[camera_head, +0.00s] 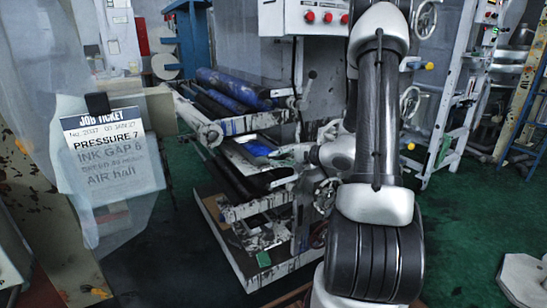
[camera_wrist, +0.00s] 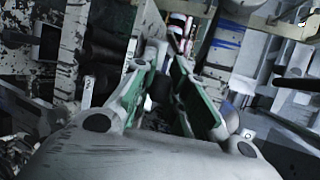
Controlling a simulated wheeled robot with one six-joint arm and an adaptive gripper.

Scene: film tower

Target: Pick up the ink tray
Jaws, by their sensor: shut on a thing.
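The ink tray (camera_head: 258,150) is a pale, shallow tray with a bright blue patch, on the middle level of the roller rack. My gripper (camera_head: 286,155) reaches in from the right and meets the tray's near right end. In the wrist view my gripper (camera_wrist: 167,62) shows two fingers with green inner pads, a narrow gap apart at the tips. They are shut on a thin part at the tips, which I take to be the tray's edge. The held part is dark and hard to make out, and my arm hides some of the rack.
Blue and black rollers (camera_head: 232,88) lie above the tray, and a dark roller (camera_head: 232,176) lies in front of it. A job ticket (camera_head: 108,152) stands at the left. A ladder (camera_head: 450,95) stands at the right. Green floor is open at the right.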

